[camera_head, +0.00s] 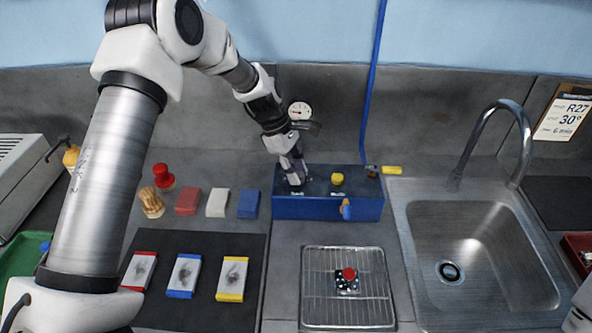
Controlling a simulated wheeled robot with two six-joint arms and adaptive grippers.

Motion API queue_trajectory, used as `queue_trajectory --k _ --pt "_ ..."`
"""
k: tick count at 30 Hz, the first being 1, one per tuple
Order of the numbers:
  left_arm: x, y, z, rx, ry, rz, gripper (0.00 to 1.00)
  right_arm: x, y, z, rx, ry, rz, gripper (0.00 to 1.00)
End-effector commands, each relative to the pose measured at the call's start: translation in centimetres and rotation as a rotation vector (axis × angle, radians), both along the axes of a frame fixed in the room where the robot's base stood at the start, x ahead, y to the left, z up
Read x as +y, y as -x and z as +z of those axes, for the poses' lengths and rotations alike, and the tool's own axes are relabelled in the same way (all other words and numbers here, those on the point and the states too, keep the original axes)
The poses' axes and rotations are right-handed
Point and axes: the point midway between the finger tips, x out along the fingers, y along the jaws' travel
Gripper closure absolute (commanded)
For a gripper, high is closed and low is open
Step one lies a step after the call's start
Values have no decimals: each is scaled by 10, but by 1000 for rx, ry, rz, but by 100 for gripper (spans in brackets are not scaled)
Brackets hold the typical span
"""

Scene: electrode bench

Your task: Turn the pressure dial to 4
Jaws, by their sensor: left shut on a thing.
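A blue box (328,208) stands against the back wall, with a yellow knob (337,179) on the right of its top. My left gripper (294,181) points down onto the left part of the box top. It is shut on the pressure dial there, which its fingers mostly hide. Small white labels sit on the box top near the knobs, too small to read, so I cannot tell the dial's setting. A round white gauge (300,111) is on the wall behind the box, partly beside my arm. My right gripper is not in view.
A wire rack (320,312) holding a dark block with a red knob lies in front of the box. A steel sink (500,225) with a tall faucet is at right. Red, white and blue blocks (248,204) and a dark mat (196,318) with several cards lie left.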

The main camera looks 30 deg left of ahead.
Motion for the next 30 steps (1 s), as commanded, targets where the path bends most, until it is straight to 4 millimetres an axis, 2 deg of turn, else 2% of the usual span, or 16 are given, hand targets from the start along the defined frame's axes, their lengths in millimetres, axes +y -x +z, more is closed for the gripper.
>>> queue_trajectory --k 11,30 --pt "-1 3 -3 14 1 -121 100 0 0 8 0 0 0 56" --pt "-2 1 -5 15 1 -690 100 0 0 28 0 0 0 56"
